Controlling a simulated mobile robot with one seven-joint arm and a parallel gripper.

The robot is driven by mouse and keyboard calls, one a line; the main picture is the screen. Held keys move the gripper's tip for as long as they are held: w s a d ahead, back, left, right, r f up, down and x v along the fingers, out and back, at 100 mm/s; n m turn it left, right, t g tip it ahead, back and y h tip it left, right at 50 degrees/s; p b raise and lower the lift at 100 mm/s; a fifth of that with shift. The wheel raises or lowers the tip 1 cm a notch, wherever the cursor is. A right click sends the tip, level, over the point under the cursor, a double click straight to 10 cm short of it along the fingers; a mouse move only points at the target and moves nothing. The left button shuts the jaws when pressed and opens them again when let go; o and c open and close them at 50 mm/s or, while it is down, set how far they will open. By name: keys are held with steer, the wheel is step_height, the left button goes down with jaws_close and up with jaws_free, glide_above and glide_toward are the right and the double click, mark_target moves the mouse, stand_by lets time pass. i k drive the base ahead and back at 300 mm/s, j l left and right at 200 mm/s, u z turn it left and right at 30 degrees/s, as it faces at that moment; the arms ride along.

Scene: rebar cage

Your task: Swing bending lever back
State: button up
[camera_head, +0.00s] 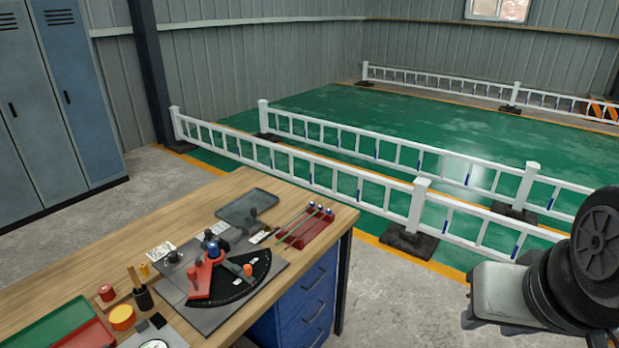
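The bending device stands on a grey plate (205,318) on the workbench at lower left. It has a black fan-shaped sector with scale marks (243,291). A dark grey-green bar (232,267) with an orange end (248,270) points right across the sector. I cannot tell for sure which of these is the bending lever. My gripper is not in view; only part of my arm shows at the right edge, well away from the bench.
The wooden workbench (120,247) also bears a grey tray (247,207), a red rack with rods (306,231), a green tray (45,322), a red tray (85,338) and small pots. Blue drawers (304,303) sit below. White railings (340,180) stand behind on the green floor.

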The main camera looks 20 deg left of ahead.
mark_target(200, 276)
steer(key=u, duration=1.7)
steer(key=i+j, duration=0.15)
steer(key=i, duration=0.15)
